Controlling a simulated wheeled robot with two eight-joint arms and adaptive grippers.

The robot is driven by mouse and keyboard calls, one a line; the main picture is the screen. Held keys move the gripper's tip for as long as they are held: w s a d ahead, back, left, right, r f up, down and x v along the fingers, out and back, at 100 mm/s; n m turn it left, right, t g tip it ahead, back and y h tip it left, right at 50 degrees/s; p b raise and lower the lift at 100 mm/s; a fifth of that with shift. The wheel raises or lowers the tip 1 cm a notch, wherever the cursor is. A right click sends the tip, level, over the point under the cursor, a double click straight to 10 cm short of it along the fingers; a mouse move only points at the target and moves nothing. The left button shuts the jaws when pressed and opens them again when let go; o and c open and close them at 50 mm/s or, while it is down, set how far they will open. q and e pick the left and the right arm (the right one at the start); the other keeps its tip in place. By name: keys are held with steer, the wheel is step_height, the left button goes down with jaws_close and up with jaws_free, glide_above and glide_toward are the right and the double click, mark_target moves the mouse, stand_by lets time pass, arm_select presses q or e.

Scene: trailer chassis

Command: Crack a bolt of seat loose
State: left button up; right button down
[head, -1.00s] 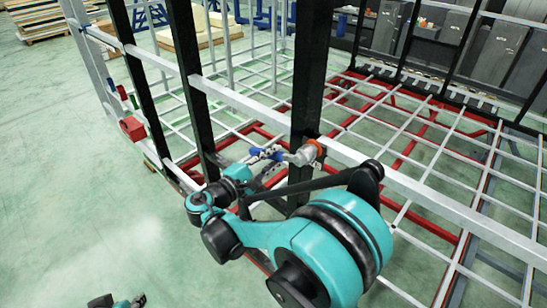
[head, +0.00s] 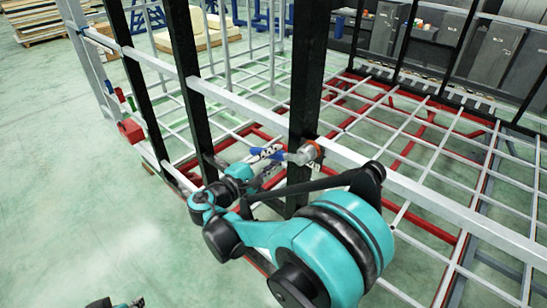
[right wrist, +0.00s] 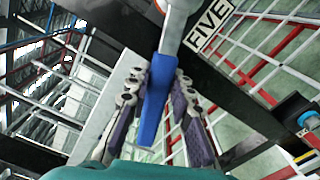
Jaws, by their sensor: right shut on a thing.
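My right gripper (head: 262,161) is shut on the blue handle of a tool (right wrist: 155,100). In the right wrist view the handle lies between its two dark, padded fingers. The tool's grey head (head: 303,155) meets a black upright post (head: 305,90) of the chassis, beside an orange ring (head: 317,149). The ring is partly cut off in the right wrist view, and the bolt itself is hidden. A small part of my left gripper (head: 137,302) shows at the bottom left edge of the head view, too little to tell its jaws.
A grey rail (head: 240,104) runs along the posts on both sides of the tool. A label reading FIVE (right wrist: 208,33) is on the post. A red block (head: 131,130) sits on the frame at the left. The green floor (head: 80,220) at the left is clear.

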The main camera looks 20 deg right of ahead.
steer(key=shift+d, duration=0.2)
stand_by(0.8)
steer(key=shift+s+d+f+n+b, duration=0.1)
steer(key=shift+s+f+n+b, duration=0.15)
steer(key=shift+f+n+b, duration=0.5)
steer(key=shift+r, duration=0.1)
steer(key=shift+s+d+f+n+b, duration=0.15)
steer(key=shift+f+n+b, duration=0.15)
steer(key=shift+n+b, duration=0.2)
steer(key=shift+s+f+n, duration=0.25)
steer(key=shift+n, duration=0.3)
steer(key=shift+b, duration=0.3)
steer(key=shift+s+d+f+n+b, duration=0.2)
steer(key=shift+s+f+n+b, duration=0.3)
steer(key=shift+n, duration=0.4)
